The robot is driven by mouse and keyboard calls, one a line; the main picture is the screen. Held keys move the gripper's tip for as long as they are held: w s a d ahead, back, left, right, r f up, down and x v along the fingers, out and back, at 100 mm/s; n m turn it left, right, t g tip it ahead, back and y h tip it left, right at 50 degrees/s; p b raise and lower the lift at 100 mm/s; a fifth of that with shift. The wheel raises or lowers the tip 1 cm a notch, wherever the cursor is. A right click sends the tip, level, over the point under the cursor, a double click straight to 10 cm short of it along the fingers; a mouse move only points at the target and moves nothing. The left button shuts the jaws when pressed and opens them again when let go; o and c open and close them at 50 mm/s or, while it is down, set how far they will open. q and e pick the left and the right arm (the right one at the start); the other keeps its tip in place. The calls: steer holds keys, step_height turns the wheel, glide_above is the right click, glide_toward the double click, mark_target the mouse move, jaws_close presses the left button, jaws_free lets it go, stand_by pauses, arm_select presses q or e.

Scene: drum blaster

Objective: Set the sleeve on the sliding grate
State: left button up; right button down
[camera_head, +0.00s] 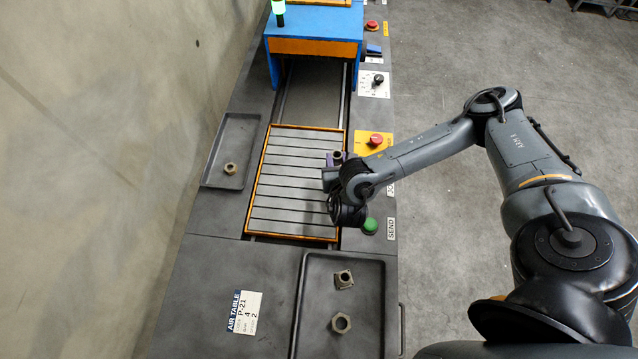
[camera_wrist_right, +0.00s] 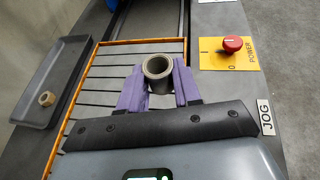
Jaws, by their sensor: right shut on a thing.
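The sleeve (camera_head: 338,155) is a short, brownish-grey hollow tube. My right gripper (camera_head: 336,160) is shut on it with purple fingers, near the right edge of the sliding grate (camera_head: 285,190). In the right wrist view the sleeve (camera_wrist_right: 158,80) stands upright between the fingers (camera_wrist_right: 160,88), its open top facing up. The grate (camera_wrist_right: 110,75) has grey slats in an orange frame and is otherwise bare. I cannot tell whether the sleeve touches the slats or is above them. My left gripper is not in view.
A left tray (camera_head: 208,178) holds a nut-like part (camera_head: 230,168). A front tray (camera_head: 375,290) holds a flanged part (camera_head: 343,278) and a hex nut (camera_head: 341,322). A red power button (camera_head: 375,140) and green send button (camera_head: 370,225) lie close to my right arm. A blue-and-orange housing (camera_head: 313,30) spans the rails behind.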

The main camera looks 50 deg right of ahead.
steer(key=shift+a+f, duration=0.15)
steer(key=shift+f, duration=0.05)
steer(key=b, duration=0.2)
glide_above(300, 181)
step_height(300, 181, down, 6)
steer(key=shift+f, duration=0.2)
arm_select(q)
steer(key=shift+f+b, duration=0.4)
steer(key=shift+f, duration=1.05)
arm_select(e)
steer(key=shift+f, duration=2.05)
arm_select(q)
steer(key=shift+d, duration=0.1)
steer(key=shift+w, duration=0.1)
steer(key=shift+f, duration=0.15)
arm_select(e)
steer(key=shift+f, duration=0.15)
steer(key=c, duration=0.8)
jaws_free()
